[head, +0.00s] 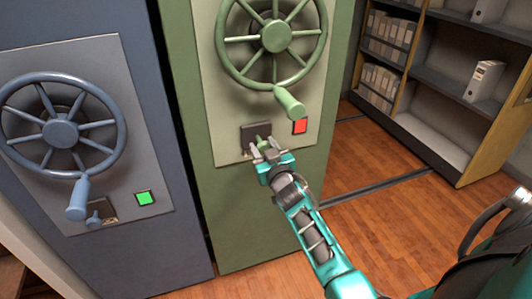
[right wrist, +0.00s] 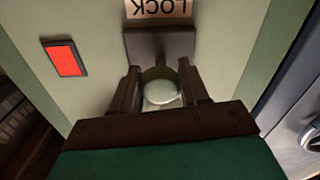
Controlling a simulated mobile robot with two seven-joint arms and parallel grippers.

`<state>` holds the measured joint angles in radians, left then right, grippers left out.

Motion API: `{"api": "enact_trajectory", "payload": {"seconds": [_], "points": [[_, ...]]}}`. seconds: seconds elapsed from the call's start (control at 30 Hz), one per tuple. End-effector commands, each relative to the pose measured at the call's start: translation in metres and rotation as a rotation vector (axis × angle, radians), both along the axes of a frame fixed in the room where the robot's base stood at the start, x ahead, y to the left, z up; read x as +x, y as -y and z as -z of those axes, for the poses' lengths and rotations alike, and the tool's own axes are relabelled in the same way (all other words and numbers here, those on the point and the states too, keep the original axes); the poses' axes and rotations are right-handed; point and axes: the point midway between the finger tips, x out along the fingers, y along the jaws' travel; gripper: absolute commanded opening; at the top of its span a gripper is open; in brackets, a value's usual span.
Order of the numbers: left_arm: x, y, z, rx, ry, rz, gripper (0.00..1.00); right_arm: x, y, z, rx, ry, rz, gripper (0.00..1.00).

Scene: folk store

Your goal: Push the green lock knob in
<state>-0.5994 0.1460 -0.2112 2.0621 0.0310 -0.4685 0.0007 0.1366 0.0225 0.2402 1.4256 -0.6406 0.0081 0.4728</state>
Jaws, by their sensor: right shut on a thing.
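The green lock knob (head: 263,142) sits on a dark square plate (head: 250,131) low on the pale panel of the green cabinet. In the right wrist view the knob (right wrist: 162,93) shows as a pale round end between the two fingers, below a "LOCK" label (right wrist: 160,9). My right gripper (head: 265,149) is shut on the knob, one finger on each side, close to the panel. The fingers hide part of the knob in the head view. My left gripper is not in view.
A green handwheel (head: 274,36) with a projecting handle (head: 289,101) is above my right gripper. A red indicator (head: 300,126) is beside the plate. The blue cabinet at left has its own wheel (head: 60,133) and a green indicator (head: 144,198). Shelves (head: 440,90) with binders stand at right.

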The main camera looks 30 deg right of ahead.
Motion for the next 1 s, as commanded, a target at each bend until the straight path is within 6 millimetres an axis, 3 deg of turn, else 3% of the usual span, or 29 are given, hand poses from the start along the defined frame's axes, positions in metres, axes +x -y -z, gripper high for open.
{"api": "enact_trajectory", "payload": {"seconds": [0.13, 0.43, 0.47, 0.7, 1.0], "points": [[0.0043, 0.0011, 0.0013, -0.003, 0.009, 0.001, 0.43, 0.0150, 0.0034, 0.0002, 0.000, 0.002, -0.001, 0.00], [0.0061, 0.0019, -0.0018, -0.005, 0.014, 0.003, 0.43, 0.0171, 0.0043, -0.0022, -0.001, 0.003, 0.001, 0.00], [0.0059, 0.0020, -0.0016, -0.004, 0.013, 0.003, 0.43, 0.0172, 0.0044, -0.0024, -0.001, 0.003, 0.001, 0.47], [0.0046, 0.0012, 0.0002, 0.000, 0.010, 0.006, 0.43, 0.0164, 0.0041, -0.0013, 0.000, 0.002, 0.001, 0.70], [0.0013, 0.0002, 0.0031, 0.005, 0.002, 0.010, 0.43, 0.0159, 0.0040, -0.0007, 0.000, 0.001, 0.000, 0.70]]}}
